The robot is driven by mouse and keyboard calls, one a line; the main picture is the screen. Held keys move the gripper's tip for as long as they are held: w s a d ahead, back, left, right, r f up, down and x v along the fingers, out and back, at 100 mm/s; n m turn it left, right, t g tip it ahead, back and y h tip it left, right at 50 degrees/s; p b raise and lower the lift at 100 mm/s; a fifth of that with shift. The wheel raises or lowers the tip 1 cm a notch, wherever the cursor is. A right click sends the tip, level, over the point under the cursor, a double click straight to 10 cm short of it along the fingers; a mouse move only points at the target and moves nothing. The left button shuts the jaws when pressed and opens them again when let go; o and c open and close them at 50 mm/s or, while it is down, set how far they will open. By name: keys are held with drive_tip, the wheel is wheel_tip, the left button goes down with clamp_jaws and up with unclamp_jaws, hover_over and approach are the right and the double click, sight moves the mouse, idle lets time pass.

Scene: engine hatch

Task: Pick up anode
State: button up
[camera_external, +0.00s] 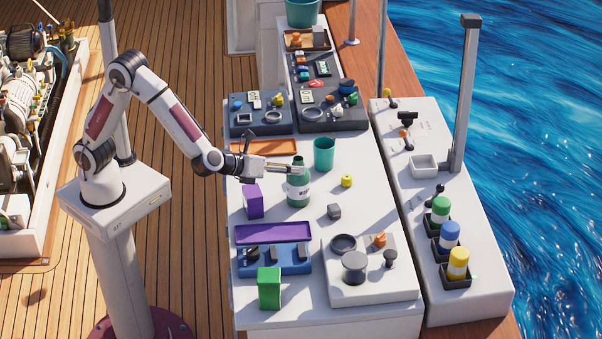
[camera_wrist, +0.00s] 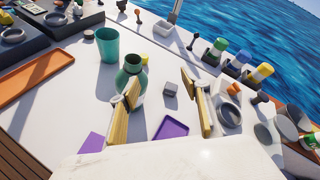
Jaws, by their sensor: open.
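A small dark grey block (camera_external: 334,212), the likeliest anode, lies on the white worktop to the right of the green bottle (camera_external: 298,190). In the wrist view the grey block (camera_wrist: 170,89) shows between my two fingers, farther off on the table. My gripper (camera_external: 292,168) is at the bottle's upper part in the outside view, up and left of the block. In the wrist view my gripper (camera_wrist: 160,88) is open and empty, its fingers wide apart. The left finger covers part of the bottle (camera_wrist: 130,75); I cannot tell whether they touch.
A teal cup (camera_external: 324,154) stands behind the bottle and a yellow piece (camera_external: 346,181) lies right of it. A purple box (camera_external: 253,201) is at the left, an orange tray (camera_external: 265,147) behind it. A purple tray (camera_external: 273,234) and white fixture block (camera_external: 372,284) are in front.

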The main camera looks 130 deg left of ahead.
drive_tip(key=w+a+f+m+t, duration=0.1)
drive_tip(key=w+a+f+m, duration=0.1)
drive_tip(key=w+f+m, duration=0.25)
drive_tip(key=m+t, duration=0.1)
drive_tip(key=m, duration=0.2)
approach(329, 208)
drive_tip(key=shift+h, duration=0.3)
drive_tip(key=w+a, duration=0.2)
drive_tip(key=a, duration=0.1)
drive_tip(key=shift+w+f, duration=0.3)
drive_tip(key=shift+f, duration=0.1)
drive_tip(key=shift+a, duration=0.15)
drive_tip(key=shift+x, duration=1.25)
drive_tip(key=shift+w+a+f, duration=0.25)
drive_tip(key=shift+a+f, duration=0.25)
drive_tip(key=shift+a, duration=0.25)
drive_tip(key=shift+w+a+f, duration=0.2)
drive_tip(key=shift+a+f, duration=0.3)
drive_tip(key=shift+a, duration=0.25)
drive_tip(key=shift+x, duration=0.85)
